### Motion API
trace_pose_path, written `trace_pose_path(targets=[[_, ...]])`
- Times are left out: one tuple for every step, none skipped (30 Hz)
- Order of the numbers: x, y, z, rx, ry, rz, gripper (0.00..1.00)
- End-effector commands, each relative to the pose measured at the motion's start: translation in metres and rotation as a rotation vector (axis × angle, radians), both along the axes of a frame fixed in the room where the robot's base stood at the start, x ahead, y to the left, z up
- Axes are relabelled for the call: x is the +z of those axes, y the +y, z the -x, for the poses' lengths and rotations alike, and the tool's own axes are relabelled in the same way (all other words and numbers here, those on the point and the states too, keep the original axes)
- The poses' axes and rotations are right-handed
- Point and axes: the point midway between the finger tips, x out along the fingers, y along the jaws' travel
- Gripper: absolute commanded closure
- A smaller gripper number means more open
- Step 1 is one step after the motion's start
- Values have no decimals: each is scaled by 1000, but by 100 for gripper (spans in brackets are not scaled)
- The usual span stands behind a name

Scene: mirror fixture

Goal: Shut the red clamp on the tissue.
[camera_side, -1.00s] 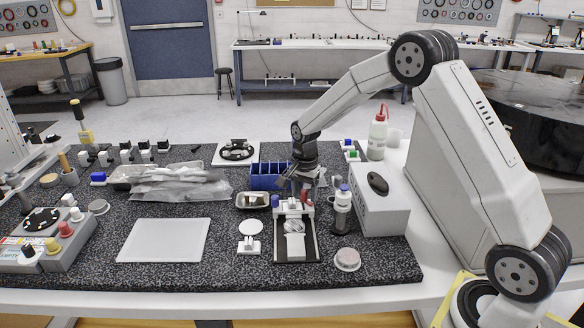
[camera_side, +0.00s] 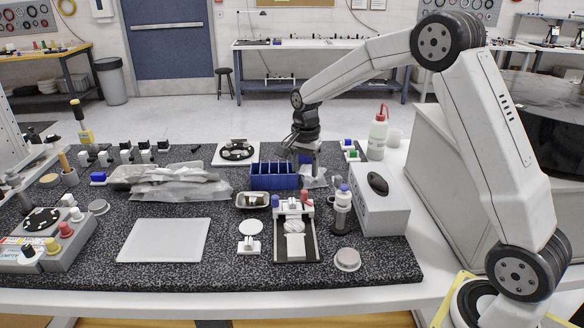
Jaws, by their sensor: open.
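The mirror fixture (camera_side: 280,256) is a dark tray with white parts at the front centre of the mat. A small red clamp (camera_side: 304,197) stands at its back right and a blue one (camera_side: 275,201) at its back left. A white piece that looks like the tissue (camera_side: 295,246) lies along the fixture's middle. I cannot tell whether the red clamp is shut on it. My gripper (camera_side: 303,160) is open, above and behind the fixture near the blue bin, apart from the red clamp. Its fingertips are small and hard to make out.
A blue divided bin (camera_side: 274,183) stands behind the fixture. A round grey puck (camera_side: 347,259) lies at front right. A white plate (camera_side: 165,240) lies left; bare mat surrounds it.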

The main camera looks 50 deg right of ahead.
Motion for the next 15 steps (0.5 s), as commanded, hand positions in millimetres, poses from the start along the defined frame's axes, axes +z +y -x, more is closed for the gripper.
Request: trace_pose_path(targets=[[0, 0, 0, 0, 0, 0, 38], [0, 0, 0, 0, 0, 0, 38], [0, 0, 0, 0, 0, 0, 38], [0, 0, 0, 0, -1, 0, 38], [0, 0, 0, 0, -1, 0, 38], [0, 0, 0, 0, -1, 0, 38], [0, 0, 0, -1, -1, 0, 38], [0, 0, 0, -3, -1, 0, 38], [0, 0, 0, -9, -1, 0, 38], [0, 0, 0, -17, -1, 0, 38], [0, 0, 0, -26, -1, 0, 38], [0, 0, 0, -44, -1, 0, 38], [0, 0, 0, -61, -1, 0, 38], [0, 0, 0, -81, -1, 0, 38], [0, 0, 0, -112, -1, 0, 38]])
